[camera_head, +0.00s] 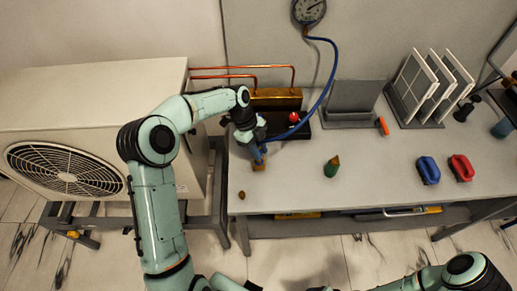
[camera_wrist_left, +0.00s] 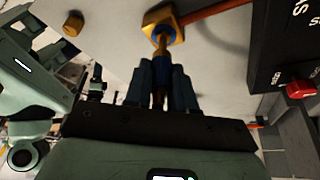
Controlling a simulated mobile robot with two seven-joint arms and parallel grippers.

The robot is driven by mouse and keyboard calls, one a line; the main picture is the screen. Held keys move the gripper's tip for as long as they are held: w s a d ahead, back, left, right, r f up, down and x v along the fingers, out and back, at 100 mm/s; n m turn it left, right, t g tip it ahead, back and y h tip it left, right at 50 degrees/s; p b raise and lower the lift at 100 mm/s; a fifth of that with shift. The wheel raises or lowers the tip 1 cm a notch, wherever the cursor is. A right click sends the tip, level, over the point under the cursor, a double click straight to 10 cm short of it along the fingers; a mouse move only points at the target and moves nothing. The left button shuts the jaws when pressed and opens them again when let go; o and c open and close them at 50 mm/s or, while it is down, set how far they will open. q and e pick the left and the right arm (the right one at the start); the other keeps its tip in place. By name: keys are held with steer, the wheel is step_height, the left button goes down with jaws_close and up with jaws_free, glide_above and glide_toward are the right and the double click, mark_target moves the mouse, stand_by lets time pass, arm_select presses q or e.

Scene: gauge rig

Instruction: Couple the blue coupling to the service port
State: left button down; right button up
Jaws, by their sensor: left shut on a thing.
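My left gripper (camera_head: 256,146) points down at the left part of the bench, and its two fingers show in the wrist view (camera_wrist_left: 163,82). It is shut on the blue coupling (camera_wrist_left: 162,43), which has brass-coloured parts between the fingers. The service port (camera_wrist_left: 178,22) is a brass block with a copper pipe. The coupling's front end overlaps the port's opening; I cannot tell whether it is seated. In the head view the port (camera_head: 259,164) is just below the fingertips. My right arm shows at the lower right; its gripper is not in view.
A blue hose (camera_head: 331,75) loops from the gauge (camera_head: 309,11) towards my left gripper. A brass cap (camera_head: 241,195) lies near the bench's front edge. A black box with a red knob (camera_head: 293,118) stands behind. A green object (camera_head: 332,167) stands to the right, with clear bench around it.

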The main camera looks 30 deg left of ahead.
arm_select(q)
steer(key=shift+f, duration=0.15)
arm_select(e)
steer(key=shift+s, duration=0.1)
arm_select(q)
steer(key=shift+f+b, duration=0.4)
steer(key=shift+f, duration=0.6)
arm_select(e)
steer(key=shift+s+f, duration=0.35)
steer(key=shift+f, duration=0.2)
arm_select(q)
steer(key=shift+f, duration=0.35)
arm_select(e)
steer(key=shift+s+f, duration=0.1)
steer(key=shift+f, duration=0.05)
arm_select(q)
steer(key=c, duration=0.5)
jaws_free()
steer(key=shift+r, duration=0.1)
steer(key=shift+c, duration=0.2)
steer(key=p+v, duration=0.1)
steer(key=v, duration=1.2)
steer(key=shift+r, duration=0.15)
arm_select(e)
steer(key=shift+w+r, duration=0.85)
steer(key=shift+r, duration=0.2)
